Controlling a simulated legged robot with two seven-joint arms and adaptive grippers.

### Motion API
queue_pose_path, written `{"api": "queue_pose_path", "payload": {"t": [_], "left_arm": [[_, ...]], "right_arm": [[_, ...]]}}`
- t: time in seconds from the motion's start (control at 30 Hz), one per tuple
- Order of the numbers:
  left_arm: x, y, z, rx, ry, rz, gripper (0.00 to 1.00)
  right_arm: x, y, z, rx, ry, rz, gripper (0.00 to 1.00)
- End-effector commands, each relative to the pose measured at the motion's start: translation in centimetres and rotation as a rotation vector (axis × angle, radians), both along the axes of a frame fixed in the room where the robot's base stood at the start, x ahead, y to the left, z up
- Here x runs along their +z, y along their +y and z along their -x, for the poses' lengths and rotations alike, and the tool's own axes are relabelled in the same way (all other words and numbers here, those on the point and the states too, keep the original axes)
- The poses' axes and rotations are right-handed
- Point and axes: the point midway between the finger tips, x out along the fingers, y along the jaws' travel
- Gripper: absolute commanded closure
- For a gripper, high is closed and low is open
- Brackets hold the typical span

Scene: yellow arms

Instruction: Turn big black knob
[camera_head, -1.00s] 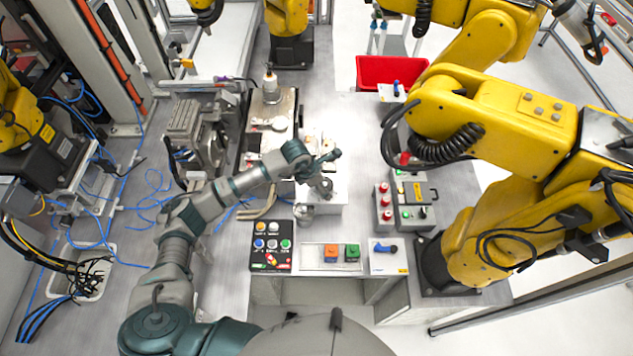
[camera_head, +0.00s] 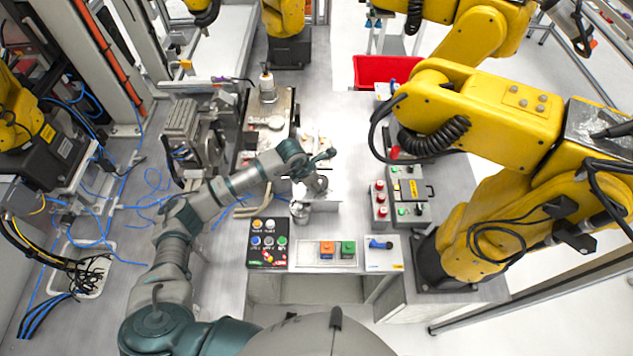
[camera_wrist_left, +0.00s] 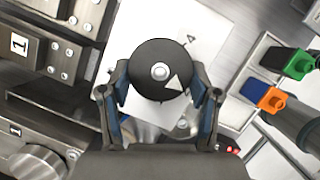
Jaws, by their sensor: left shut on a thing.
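The big black knob (camera_wrist_left: 160,60) is round, with a silver centre and a white triangle mark. It sits on a white plate (camera_wrist_left: 200,42) that carries a small printed triangle. My left gripper (camera_wrist_left: 160,82) is shut on the knob, with one finger on each side of it. In the head view my left gripper (camera_head: 318,170) is over the white box on the table, and the knob is mostly hidden beneath it. My right gripper is not in view.
A black button panel (camera_head: 268,254), orange and green switches (camera_head: 337,249) and a blue-handled switch (camera_head: 380,243) line the table's near edge. Grey button boxes (camera_head: 405,200) stand to the right. A large yellow arm (camera_head: 490,110) hangs over the right side.

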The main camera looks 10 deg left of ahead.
Motion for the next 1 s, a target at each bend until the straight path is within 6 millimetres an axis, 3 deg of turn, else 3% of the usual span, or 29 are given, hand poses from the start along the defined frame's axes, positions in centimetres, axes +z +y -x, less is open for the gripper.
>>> {"api": "queue_pose_path", "payload": {"t": [0.03, 0.53, 1.0], "left_arm": [[0.7, -0.6, -0.2, -0.007, -0.015, 0.017, 0.73], [0.5, 0.3, 0.1, -0.041, -0.012, 0.022, 0.74], [-0.1, 0.9, -0.1, -0.366, -0.008, 0.016, 0.74]], "right_arm": [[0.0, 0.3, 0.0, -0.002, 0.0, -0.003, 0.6], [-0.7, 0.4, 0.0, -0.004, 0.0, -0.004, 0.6], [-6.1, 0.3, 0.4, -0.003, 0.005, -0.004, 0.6]]}}
